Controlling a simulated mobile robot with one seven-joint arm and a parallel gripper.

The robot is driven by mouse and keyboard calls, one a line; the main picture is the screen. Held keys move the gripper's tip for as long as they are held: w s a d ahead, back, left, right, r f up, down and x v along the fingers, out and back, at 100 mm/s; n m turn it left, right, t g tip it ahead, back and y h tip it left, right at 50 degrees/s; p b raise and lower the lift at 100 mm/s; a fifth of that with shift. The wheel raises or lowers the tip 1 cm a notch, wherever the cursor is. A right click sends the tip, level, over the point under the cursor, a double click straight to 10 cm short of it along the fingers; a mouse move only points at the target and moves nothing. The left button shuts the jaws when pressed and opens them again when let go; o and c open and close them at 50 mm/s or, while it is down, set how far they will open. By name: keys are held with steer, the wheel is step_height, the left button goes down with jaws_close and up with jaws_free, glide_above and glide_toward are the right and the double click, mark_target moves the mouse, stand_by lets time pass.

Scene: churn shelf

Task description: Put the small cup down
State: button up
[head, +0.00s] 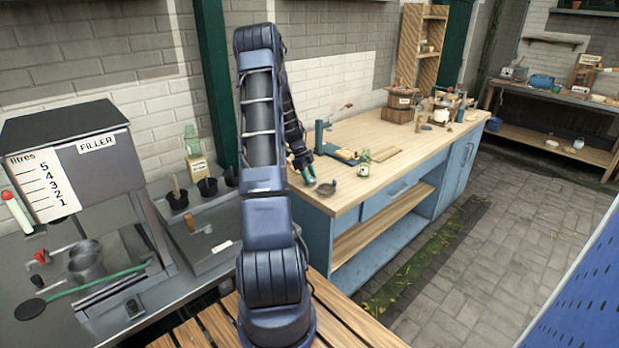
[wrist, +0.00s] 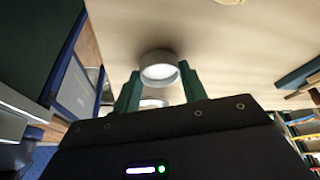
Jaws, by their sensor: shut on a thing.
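The small cup (wrist: 159,70) is round and grey with a pale inside, and sits between the two green fingers of my gripper (wrist: 161,84) in the wrist view. In the head view the grey cup (head: 327,188) is at the near left corner of the wooden worktop (head: 410,150), beside the green fingertips of my gripper (head: 311,176). My gripper is shut on the cup. I cannot tell whether the cup's base touches the worktop. The dark gripper body hides part of the lower wrist view.
A green press-like stand (head: 322,138) and a small glass jar (head: 364,163) stand close behind the cup. The worktop's front right part is clear. A filler machine (head: 70,160) stands at the left.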

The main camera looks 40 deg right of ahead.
steer(key=shift+f, duration=0.1)
steer(key=o, duration=1)
steer(key=shift+c, duration=0.2)
